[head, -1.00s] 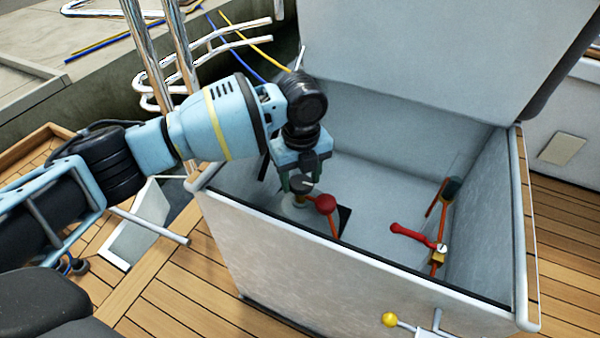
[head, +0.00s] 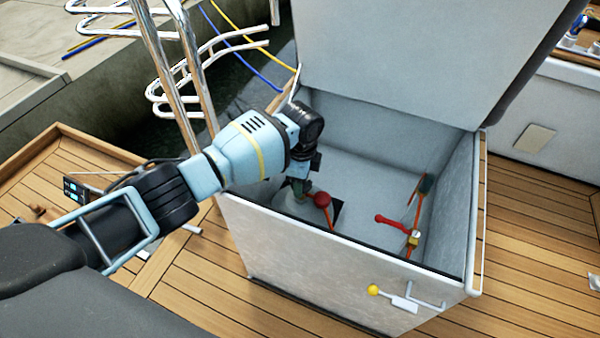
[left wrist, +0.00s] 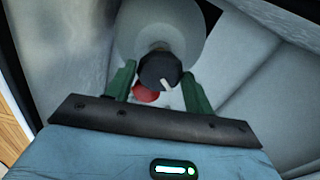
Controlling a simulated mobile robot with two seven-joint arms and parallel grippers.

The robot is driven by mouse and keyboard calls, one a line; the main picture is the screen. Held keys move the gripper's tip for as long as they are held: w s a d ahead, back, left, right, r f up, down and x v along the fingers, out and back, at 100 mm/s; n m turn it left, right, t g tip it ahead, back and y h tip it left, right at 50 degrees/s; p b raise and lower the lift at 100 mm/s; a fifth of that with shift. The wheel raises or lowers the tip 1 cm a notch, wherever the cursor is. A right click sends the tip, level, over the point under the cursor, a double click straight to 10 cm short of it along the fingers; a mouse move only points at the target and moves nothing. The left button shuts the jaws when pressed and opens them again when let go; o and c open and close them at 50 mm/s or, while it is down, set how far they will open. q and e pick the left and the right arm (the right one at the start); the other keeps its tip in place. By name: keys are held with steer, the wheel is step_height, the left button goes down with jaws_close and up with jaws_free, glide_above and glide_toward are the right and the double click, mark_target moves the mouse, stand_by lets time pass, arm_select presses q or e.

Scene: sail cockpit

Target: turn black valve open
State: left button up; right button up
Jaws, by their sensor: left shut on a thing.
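The black valve (left wrist: 160,71) is a round knob with a white mark, on top of a pale rounded bottle (left wrist: 185,25) inside the open locker. My left gripper (head: 296,188) reaches down into the locker over the bottle. In the left wrist view its two green fingers (left wrist: 160,85) are on either side of the black knob and shut on it. In the head view the gripper mostly hides the knob. A red round part (head: 322,199) sits beside the valve with an orange hose running from it. My right gripper is not in view.
The locker's front wall (head: 330,265) and raised lid (head: 430,60) bound the space around the arm. A red-handled valve (head: 392,220) on an orange line is at the locker's right. A yellow-knobbed lever (head: 374,290) is on the outside front. Steel rails (head: 185,70) rise behind the arm.

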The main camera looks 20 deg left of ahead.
arm_select(q)
steer(key=n+p, duration=0.2)
steer(key=n, duration=0.1)
steer(key=shift+s+n, duration=0.1)
steer(key=shift+n, duration=0.2)
steer(key=n+p, duration=0.1)
steer(key=n, duration=0.1)
steer(key=shift+n, duration=0.4)
steer(key=n+p, duration=0.1)
steer(key=n, duration=0.1)
steer(key=shift+n, duration=0.4)
steer(key=n+p, duration=0.1)
steer(key=n, duration=0.1)
steer(key=shift+n, duration=0.3)
steer(key=n, duration=0.4)
steer(key=shift+n+p, duration=0.3)
steer(key=n, duration=0.4)
steer(key=shift+n, duration=2.2)
